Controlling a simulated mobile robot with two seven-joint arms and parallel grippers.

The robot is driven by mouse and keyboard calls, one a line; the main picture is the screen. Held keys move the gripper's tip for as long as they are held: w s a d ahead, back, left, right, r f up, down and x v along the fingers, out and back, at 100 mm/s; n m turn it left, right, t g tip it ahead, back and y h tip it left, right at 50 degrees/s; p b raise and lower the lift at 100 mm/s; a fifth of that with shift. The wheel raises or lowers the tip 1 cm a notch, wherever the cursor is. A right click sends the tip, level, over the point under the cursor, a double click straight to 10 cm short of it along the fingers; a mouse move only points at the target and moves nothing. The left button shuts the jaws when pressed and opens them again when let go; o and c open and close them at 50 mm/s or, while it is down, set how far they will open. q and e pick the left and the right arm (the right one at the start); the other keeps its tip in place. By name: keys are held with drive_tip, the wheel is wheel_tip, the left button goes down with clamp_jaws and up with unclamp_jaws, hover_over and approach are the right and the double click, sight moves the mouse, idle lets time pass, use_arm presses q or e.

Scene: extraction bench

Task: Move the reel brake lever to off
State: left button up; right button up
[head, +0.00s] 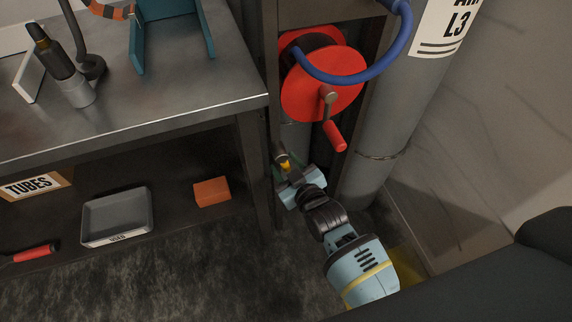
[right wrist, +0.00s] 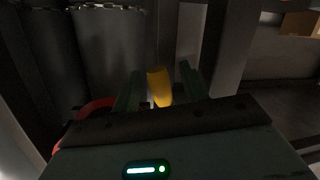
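The red reel (head: 312,95) with a blue hose (head: 372,70) and a red crank handle (head: 335,136) is mounted between the bench and a grey pipe. Below it is a small yellow-tipped lever (head: 284,162), which I take for the brake lever; its base is hidden. My right gripper (head: 287,164) is at this lever. In the right wrist view the yellow lever grip (right wrist: 159,86) stands between the two open fingers of my right gripper (right wrist: 160,88), with gaps visible beside it. My left gripper is not in view.
The metal bench (head: 180,112) is close on the left, its leg beside my right gripper. The grey pipe (head: 400,105) is close on the right. A lower shelf holds a grey tray (head: 118,216) and an orange block (head: 211,192).

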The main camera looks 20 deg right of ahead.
sight(288, 169)
drive_tip(key=p+v, duration=0.2)
drive_tip(key=v, duration=0.4)
drive_tip(key=shift+s+r, duration=0.1)
drive_tip(key=shift+v, duration=0.85)
drive_tip(key=shift+c, duration=0.2)
